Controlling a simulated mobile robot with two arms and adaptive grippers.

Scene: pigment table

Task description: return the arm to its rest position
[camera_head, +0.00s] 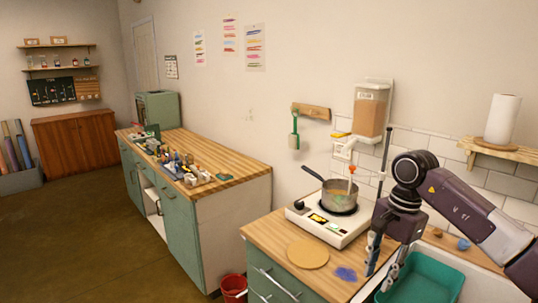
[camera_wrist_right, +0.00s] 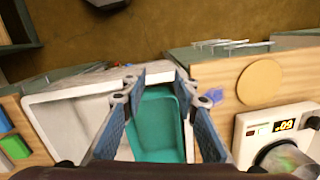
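My right arm comes in from the right side of the head view. Its gripper (camera_head: 380,275) points down near the counter, beside the teal tub. In the right wrist view the two fingers of this gripper (camera_wrist_right: 157,80) stand well apart with nothing between them, over the teal tub (camera_wrist_right: 156,125) and the white sink. The gripper is open and empty. My left arm and left gripper show in neither view.
A pot (camera_head: 340,196) stands on the hot plate (camera_head: 328,225), left of my right gripper. A round wooden board (camera_head: 308,254) and a blue patch (camera_head: 346,274) lie on the counter. A paper towel roll (camera_head: 502,119) stands on a shelf above my arm.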

